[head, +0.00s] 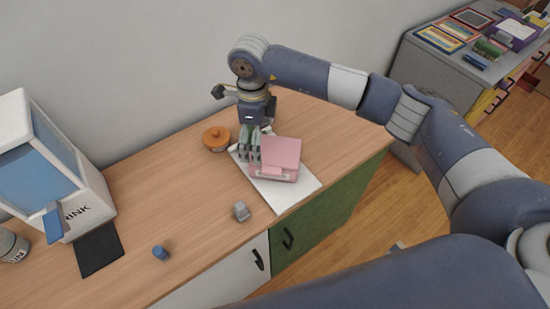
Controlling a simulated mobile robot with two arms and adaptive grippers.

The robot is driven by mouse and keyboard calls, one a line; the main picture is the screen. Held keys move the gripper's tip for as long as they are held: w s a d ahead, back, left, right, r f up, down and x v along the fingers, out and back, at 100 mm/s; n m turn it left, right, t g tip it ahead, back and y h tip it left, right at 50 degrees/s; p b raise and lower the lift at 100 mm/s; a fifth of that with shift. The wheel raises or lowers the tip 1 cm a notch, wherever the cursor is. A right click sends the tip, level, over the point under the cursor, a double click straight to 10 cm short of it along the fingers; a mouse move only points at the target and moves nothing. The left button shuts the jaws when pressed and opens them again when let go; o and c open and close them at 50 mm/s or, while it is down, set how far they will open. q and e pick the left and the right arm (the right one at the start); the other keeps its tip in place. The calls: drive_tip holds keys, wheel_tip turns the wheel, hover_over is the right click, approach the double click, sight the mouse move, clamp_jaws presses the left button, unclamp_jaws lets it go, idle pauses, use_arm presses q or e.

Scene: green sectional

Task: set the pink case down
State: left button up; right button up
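The pink case (281,152) is at the right part of the wooden counter, over a white mat (288,195). It looks level, with a pale latch or handle on its front side. I cannot tell whether its underside touches the mat. My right gripper (250,158) comes down from above at the case's left side, its grey-green fingers against or just in front of that edge. The fingertips are close together, but whether they are closed on the case is unclear. My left gripper is out of view.
An orange lidded pot (216,139) stands close left of the gripper. A small grey object (241,211) and a blue one (160,253) lie near the counter's front edge. A white drink machine (50,165) and black mat (99,250) are at left. The counter's middle is clear.

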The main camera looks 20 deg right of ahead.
drive_tip(key=f, duration=0.1)
drive_tip(key=f+p, duration=0.1)
drive_tip(key=f, duration=0.2)
drive_tip(key=shift+w+f+p, duration=0.25)
drive_tip(key=shift+f+p, duration=0.1)
drive_tip(key=shift+f, duration=0.15)
drive_tip(key=shift+a, duration=0.1)
drive_tip(key=shift+c, duration=1.3)
drive_tip(key=c, duration=0.8)
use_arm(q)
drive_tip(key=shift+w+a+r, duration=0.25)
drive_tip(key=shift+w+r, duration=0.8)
use_arm(e)
drive_tip(key=shift+c, duration=0.3)
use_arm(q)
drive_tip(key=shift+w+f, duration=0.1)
use_arm(e)
drive_tip(key=shift+r, duration=0.2)
